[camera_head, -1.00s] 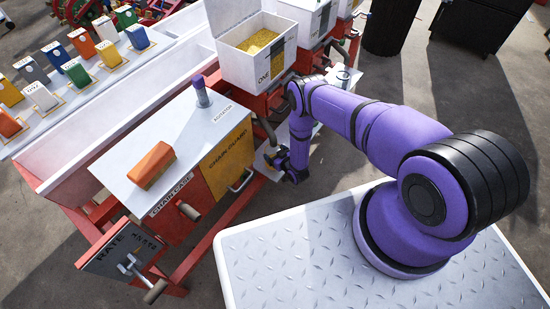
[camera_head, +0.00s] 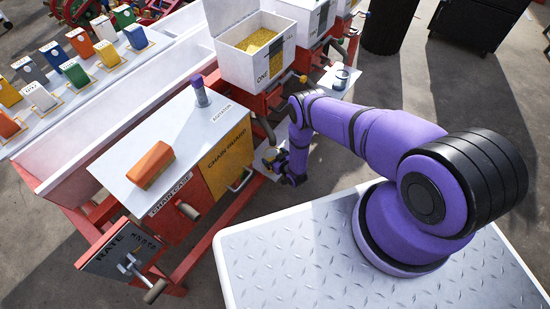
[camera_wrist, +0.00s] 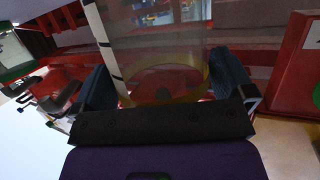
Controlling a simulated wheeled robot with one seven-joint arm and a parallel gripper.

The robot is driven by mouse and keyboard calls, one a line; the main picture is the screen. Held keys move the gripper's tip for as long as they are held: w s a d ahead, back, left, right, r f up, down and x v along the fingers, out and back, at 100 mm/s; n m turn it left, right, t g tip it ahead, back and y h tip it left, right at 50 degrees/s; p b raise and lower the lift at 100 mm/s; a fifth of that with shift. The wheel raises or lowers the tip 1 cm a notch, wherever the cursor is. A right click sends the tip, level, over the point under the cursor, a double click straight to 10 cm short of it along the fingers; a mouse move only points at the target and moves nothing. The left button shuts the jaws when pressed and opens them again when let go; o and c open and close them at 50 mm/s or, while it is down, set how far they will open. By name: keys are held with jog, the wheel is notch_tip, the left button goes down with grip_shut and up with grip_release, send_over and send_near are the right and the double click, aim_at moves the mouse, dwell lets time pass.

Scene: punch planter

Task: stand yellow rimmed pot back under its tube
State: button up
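The clear pot with the yellow rim (camera_wrist: 185,95) fills the middle of the wrist view. Its see-through wall rises out of the top of the picture, and the dark palm is close to its near lower part. My gripper (camera_wrist: 165,75) has one dark finger on each side of this pot. I see no clear gap at either side, but cannot tell whether the fingers press on it. In the head view my gripper (camera_head: 283,168) is low beside the chain guard.
A clear jar (camera_head: 342,77) stands on a white ledge beyond my arm. The hopper box (camera_head: 252,62) with yellow grain and the yellow chain guard (camera_head: 228,157) are close by. A red frame part (camera_wrist: 295,65) is right of the gripper. Open floor lies to the right.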

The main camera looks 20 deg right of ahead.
jog(key=shift+r, duration=0.15)
jog(key=v, duration=1.2)
jog(key=shift+c, duration=0.5)
dwell(0.5)
